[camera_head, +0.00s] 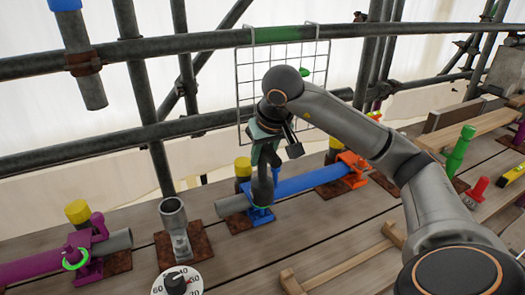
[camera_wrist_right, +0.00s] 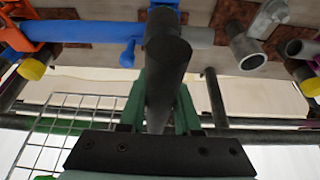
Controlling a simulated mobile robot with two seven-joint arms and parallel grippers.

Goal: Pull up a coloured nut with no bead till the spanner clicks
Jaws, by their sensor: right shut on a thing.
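My right gripper (camera_head: 265,158) is shut on a dark grey cylindrical handle, apparently the spanner (camera_head: 263,189). It holds it upright, with the lower end at the blue clamp (camera_head: 260,214); contact with a nut is hidden. In the wrist view the spanner (camera_wrist_right: 167,70) runs between my green fingers, over the blue pipe. An orange clamp (camera_head: 352,167) is at the blue pipe's far end. A magenta clamp (camera_head: 90,248) stands at the left, with a bright green ring (camera_head: 75,258) at its lower nut. Whether the blue nut carries a bead is hidden. My left gripper is not in view.
A dial (camera_head: 177,283) sits at the front. An open grey tube (camera_head: 173,213) stands left of the blue clamp. Scaffold rails (camera_head: 150,48) and a wire grid (camera_head: 258,72) are behind. A green-handled tool (camera_head: 460,150) and a red one (camera_head: 477,190) are at right.

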